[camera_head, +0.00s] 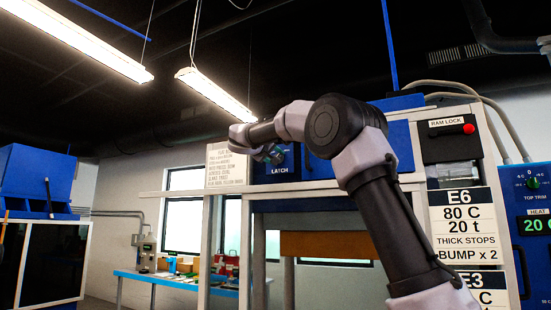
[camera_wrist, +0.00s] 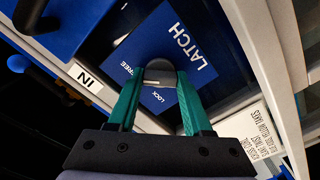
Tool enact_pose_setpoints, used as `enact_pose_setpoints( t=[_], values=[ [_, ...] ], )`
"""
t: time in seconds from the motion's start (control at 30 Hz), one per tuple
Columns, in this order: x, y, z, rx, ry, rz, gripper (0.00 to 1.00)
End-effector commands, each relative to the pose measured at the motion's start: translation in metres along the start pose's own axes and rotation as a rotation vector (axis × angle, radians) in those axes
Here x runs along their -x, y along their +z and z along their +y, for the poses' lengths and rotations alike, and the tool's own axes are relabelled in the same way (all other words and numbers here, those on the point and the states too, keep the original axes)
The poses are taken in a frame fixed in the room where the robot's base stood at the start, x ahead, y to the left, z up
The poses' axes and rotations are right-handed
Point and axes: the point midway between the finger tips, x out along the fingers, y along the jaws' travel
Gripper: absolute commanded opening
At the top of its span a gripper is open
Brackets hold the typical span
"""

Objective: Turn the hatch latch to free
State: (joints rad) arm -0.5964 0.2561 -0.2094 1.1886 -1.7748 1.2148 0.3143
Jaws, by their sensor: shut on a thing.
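The latch is a small grey-and-dark knob (camera_wrist: 158,70) on a blue plate (camera_wrist: 195,60) lettered LATCH, FREE and LOCK. In the wrist view the FREE mark lies left of the knob and the LOCK mark just below it. My gripper (camera_wrist: 160,78) has its two green fingers closed on either side of the knob. Which mark the knob points to I cannot tell. In the head view my gripper (camera_head: 270,153) is at the LATCH plate (camera_head: 282,170), and my wrist and fingers hide the knob.
A white instruction sign (camera_head: 228,168) stands just left of the latch plate. A RAM LOCK box (camera_head: 452,130) with a red button and an E6 sign (camera_head: 464,222) are at right. A dark handle beside an IN label (camera_wrist: 86,78) shows at left in the wrist view.

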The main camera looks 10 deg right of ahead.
Motion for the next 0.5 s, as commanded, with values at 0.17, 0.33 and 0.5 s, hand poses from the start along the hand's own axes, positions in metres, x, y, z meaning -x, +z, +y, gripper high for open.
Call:
enact_pose_setpoints(
  t=[0.17, 0.33, 0.5],
  values=[
    [-0.0001, 0.0018, -0.0024, -0.001, -0.003, -0.005, 0.00],
    [0.0000, 0.0014, -0.0021, 0.000, -0.003, -0.004, 0.80],
    [0.0000, 0.0009, -0.0013, 0.000, -0.002, -0.003, 0.80]
  ],
)
